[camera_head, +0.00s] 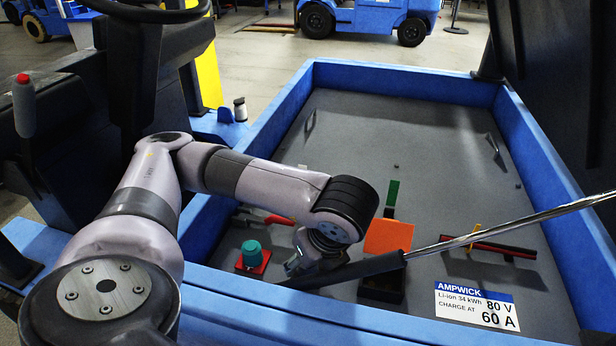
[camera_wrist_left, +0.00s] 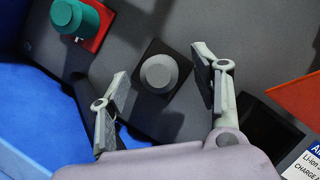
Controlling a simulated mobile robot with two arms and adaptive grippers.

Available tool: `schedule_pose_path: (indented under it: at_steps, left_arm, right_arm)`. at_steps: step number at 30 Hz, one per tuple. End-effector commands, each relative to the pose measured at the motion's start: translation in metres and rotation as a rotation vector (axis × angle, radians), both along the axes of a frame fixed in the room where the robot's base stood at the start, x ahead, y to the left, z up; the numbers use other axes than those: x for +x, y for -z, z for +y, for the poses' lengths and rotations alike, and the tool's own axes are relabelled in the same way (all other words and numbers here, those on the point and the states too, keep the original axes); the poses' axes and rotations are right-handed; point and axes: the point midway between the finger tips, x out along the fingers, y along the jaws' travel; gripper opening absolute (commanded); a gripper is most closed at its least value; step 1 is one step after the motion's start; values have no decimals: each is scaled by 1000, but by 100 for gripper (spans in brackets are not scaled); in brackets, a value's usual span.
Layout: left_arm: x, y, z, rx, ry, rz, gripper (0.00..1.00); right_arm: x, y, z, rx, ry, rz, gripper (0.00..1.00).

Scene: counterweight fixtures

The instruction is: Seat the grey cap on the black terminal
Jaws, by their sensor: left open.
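In the left wrist view a round grey cap (camera_wrist_left: 158,72) shows from above, over the middle of the square black terminal (camera_wrist_left: 153,90). How deep it sits cannot be told from this angle. My left gripper (camera_wrist_left: 161,62) is open, one finger on each side of the cap, with gaps visible between fingers and cap. In the head view my left gripper (camera_head: 302,262) points down into the blue-walled tray; the grey cap and black terminal are hidden there. My right gripper is not in view.
A teal cap (camera_head: 252,251) stands on a red base (camera_head: 256,266) to the left. A strut (camera_head: 500,222) crosses in front of the gripper. An orange flap (camera_head: 388,236) rises by a black box (camera_head: 382,289) to the right. The tray floor (camera_head: 370,130) farther back is mostly clear.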

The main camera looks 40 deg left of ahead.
Motion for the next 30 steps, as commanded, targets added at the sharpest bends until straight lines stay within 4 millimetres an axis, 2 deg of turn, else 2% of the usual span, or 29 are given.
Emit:
schedule_pose_path:
  at_steps: [24, 30]
  left_arm:
    - [-9, -89, -35, 2, 1, -3, 58]
    - [-12, -100, -39, 2, -1, -1, 58]
  right_arm:
    - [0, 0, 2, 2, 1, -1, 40]
    - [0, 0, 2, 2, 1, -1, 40]
